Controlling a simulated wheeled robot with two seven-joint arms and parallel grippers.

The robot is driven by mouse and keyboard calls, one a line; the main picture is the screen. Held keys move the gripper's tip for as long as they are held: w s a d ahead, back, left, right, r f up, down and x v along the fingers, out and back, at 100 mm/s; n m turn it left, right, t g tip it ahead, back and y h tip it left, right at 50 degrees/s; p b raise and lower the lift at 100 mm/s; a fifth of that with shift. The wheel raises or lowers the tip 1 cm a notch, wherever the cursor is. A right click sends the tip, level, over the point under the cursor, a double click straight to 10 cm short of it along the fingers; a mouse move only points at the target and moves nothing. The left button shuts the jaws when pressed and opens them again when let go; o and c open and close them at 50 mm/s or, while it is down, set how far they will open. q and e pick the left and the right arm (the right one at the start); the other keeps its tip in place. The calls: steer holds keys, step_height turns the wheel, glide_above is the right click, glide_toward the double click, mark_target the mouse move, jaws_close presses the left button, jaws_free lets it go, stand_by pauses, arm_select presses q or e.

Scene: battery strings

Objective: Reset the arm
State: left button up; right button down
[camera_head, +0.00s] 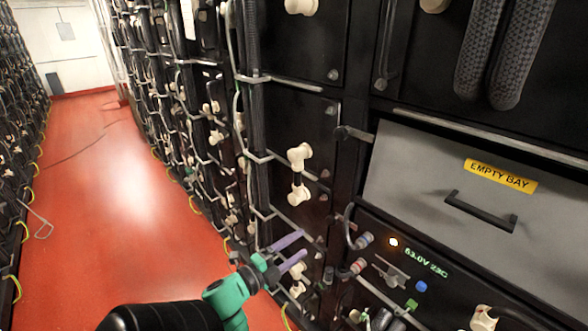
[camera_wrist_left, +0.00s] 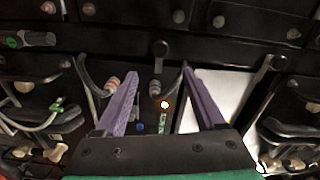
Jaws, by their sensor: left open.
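My left gripper (camera_head: 290,250) has a green wrist and purple fingers. It is open and empty, low in the middle of the head view, in front of the black battery rack. In the left wrist view its two purple fingers (camera_wrist_left: 158,95) stand apart with nothing between them. The same lamp (camera_head: 393,242) shows in the head view, right of the gripper, beside a green readout (camera_head: 425,262). I cannot make out contact between fingers and rack. My right gripper is not in view.
A grey drawer front (camera_head: 420,180) labelled EMPTY BAY, with a black handle (camera_head: 481,211), is at the right. Cream connectors (camera_head: 299,156) and cables stick out from the rack. Two thick braided hoses (camera_head: 505,50) hang at upper right. The red aisle floor (camera_head: 110,190) is largely clear.

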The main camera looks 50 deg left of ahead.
arm_select(q)
steer(key=shift+s, duration=0.45)
steer(key=shift+f, duration=0.1)
steer(key=s+d+f+n+g, duration=0.1)
steer(key=s+f+n+g, duration=0.15)
steer(key=f, duration=0.75)
steer(key=s+d+f+n+g+y, duration=0.1)
steer(key=f+n+g, duration=0.2)
steer(key=f, duration=0.6)
steer(key=s+d+f+n+g, duration=0.1)
steer(key=d+f+n+g, duration=0.15)
steer(key=f, duration=0.75)
steer(key=s+d+f+n+g, duration=0.2)
steer(key=s+d+f+g, duration=0.2)
steer(key=s+f, duration=0.5)
steer(key=s+d+f+n+g+h, duration=0.1)
steer(key=s+d+f+n+g, duration=0.2)
steer(key=s+f, duration=0.6)
steer(key=s+d+g, duration=0.1)
steer(key=s+g, duration=0.1)
steer(key=s, duration=0.1)
steer(key=shift+s+f, duration=0.2)
steer(key=shift+f, duration=0.15)
